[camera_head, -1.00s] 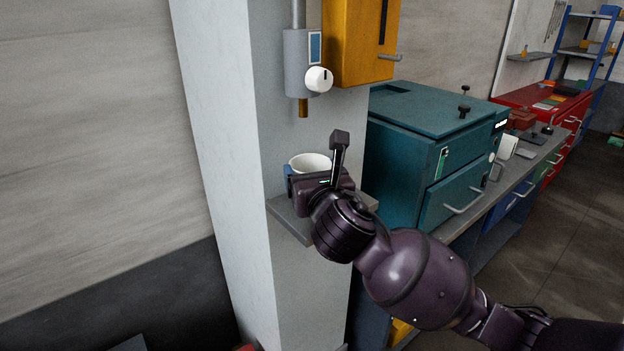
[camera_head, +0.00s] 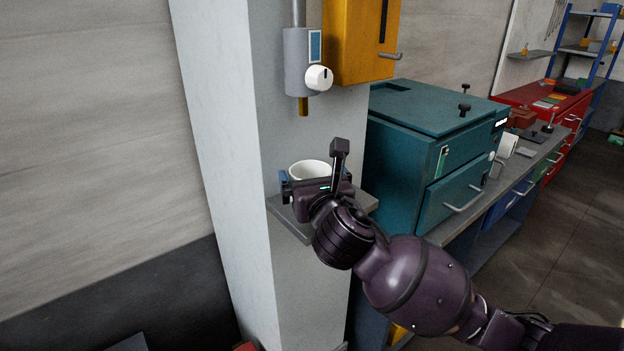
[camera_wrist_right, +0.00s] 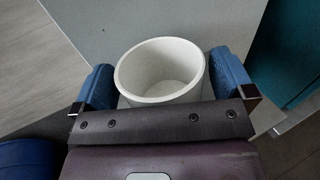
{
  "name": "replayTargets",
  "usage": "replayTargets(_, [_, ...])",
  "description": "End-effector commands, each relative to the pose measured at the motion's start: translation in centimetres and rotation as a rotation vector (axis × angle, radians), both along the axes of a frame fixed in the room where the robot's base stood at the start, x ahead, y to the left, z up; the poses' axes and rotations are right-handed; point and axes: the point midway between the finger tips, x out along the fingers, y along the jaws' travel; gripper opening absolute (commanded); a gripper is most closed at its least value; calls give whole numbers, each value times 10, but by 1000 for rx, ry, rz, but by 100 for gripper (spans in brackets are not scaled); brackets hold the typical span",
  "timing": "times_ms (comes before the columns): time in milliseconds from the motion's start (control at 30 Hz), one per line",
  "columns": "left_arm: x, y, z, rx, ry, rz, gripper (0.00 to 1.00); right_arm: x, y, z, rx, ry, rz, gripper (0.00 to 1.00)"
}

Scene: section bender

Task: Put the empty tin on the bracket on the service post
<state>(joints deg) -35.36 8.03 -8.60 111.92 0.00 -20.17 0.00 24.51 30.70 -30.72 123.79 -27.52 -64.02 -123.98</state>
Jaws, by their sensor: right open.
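The empty tin (camera_head: 309,167), a white round cup open at the top, stands upright on the grey bracket (camera_head: 287,220) on the pale service post (camera_head: 305,285). It also shows in the right wrist view (camera_wrist_right: 160,65), where its inside is empty. My right gripper (camera_head: 314,178) is open around it. In the wrist view its blue-padded fingers (camera_wrist_right: 163,80) are on both sides of the tin, with a gap visible at each side. The tin's lower part is hidden behind the gripper in the head view. My left gripper is not in view.
Above the tin, a grey dispenser (camera_head: 303,75) with a white knob and a short brown spout hangs on the post, beside a yellow box (camera_head: 352,45). A teal cabinet (camera_head: 400,160) stands close on the right, on a long bench.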

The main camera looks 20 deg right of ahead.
Motion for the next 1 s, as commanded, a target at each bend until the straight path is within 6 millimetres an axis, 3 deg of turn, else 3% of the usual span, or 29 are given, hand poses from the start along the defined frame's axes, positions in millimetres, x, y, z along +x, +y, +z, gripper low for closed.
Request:
replayTargets(600, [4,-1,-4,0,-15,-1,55,-102,5,-2,0,1,2,100])
replayTargets(800, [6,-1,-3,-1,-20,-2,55,-117,5,-2,-1,3,0,100])
replayTargets(1000, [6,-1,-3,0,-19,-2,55,-119,5,-1,-1,2,0,100])
